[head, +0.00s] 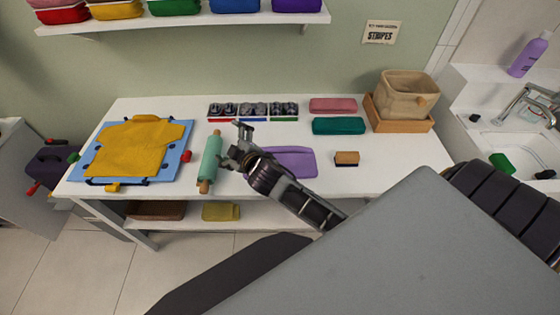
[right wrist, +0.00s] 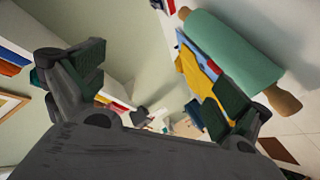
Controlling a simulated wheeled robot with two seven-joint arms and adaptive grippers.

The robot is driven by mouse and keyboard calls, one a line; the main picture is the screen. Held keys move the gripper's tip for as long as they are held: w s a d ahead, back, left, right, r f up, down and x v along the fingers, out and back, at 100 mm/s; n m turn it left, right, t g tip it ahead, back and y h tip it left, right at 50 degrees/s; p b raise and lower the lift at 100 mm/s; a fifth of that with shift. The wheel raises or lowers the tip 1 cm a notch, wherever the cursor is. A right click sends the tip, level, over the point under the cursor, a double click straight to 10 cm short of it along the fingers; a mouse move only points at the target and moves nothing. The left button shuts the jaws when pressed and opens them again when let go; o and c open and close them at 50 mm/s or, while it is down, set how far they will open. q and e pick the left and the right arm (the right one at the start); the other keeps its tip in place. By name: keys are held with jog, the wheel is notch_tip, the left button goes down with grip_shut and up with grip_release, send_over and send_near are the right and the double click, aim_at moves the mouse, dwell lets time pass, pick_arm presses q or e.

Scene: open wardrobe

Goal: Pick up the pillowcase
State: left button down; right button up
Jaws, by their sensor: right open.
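A folded lavender cloth (head: 296,162) lies flat on the white table; it looks most like the pillowcase, though I cannot be sure. Folded pink (head: 333,105) and teal (head: 338,126) cloths lie behind it to the right. My right gripper (head: 234,149) is open and empty, above the table between the green rolling pin (head: 212,158) and the lavender cloth. Its forearm hides part of that cloth. In the right wrist view the fingers (right wrist: 163,85) are spread with nothing between them, and the rolling pin (right wrist: 235,52) shows close by. My left gripper is not in view.
A yellow shirt (head: 135,145) lies on a blue board (head: 180,165) at the left. A brush (head: 346,158), small shoe-like items (head: 253,109) and a wooden tray with a beige basket (head: 405,95) share the table. A shelf (head: 180,20) hangs above; a sink is right.

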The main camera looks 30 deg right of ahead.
jog(key=w+a+r+n+t+y, duration=0.3)
jog(key=a+r+n+y, duration=0.85)
jog(key=r+n, duration=0.25)
jog(key=s+a+f+n+g+y, duration=0.1)
jog(key=s+a+n+g+y, duration=0.2)
jog(key=n+g, duration=0.45)
jog(key=s+a+f+n+g+y, duration=0.2)
jog(key=a+n+g, duration=0.35)
jog(key=n, duration=0.45)
jog(key=d+f+n+g+h, duration=0.5)
jog(key=d+f+n+h, duration=0.35)
jog(key=d+f, duration=0.3)
jog(key=w+d+r+g+h, duration=0.1)
jog(key=d+h, duration=0.8)
jog(key=d, duration=1.5)
jog(key=shift+w+d+g, duration=0.3)
jog(key=shift+w+g, duration=0.1)
